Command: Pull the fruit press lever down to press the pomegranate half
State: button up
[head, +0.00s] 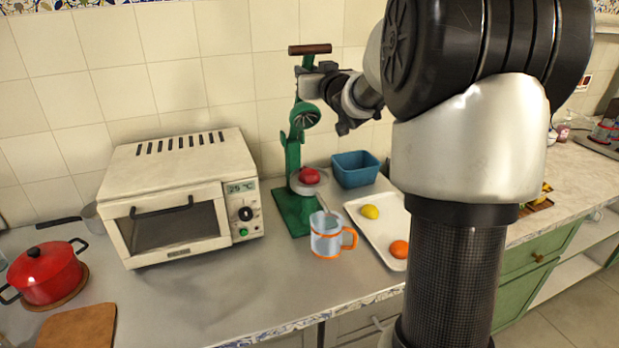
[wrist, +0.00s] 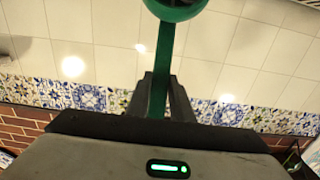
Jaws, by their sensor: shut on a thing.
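The green fruit press (head: 293,175) stands on the metal counter to the right of the oven. Its lever has a brown wooden handle (head: 310,49), raised high, and the pressing cone (head: 305,115) hangs above the cup. The red pomegranate half (head: 309,175) sits in the press cup, below the cone and apart from it. My gripper (head: 306,82) is at the lever, below the handle. In the wrist view my gripper's fingers (wrist: 161,95) are shut on the green lever arm (wrist: 164,60). A clear mug with orange trim (head: 327,238) stands in front of the press.
A white toaster oven (head: 180,195) is left of the press. A blue bin (head: 355,168) and a white tray (head: 371,235) with a lemon (head: 370,211) and an orange (head: 399,249) are to its right. A red pot (head: 45,272) stands at the far left.

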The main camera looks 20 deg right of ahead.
jog(key=shift+s+f+b, duration=0.7)
jog(key=shift+s+f, duration=0.1)
jog(key=shift+s, duration=0.3)
jog(key=shift+s+f+b, duration=0.65)
jog(key=shift+s+f, duration=0.1)
jog(key=shift+s, duration=0.35)
jog(key=o, duration=1)
jog(key=shift+o, duration=0.2)
jog(key=shift+r, duration=0.1)
jog(key=s, duration=0.9)
jog(key=shift+p, duration=0.3)
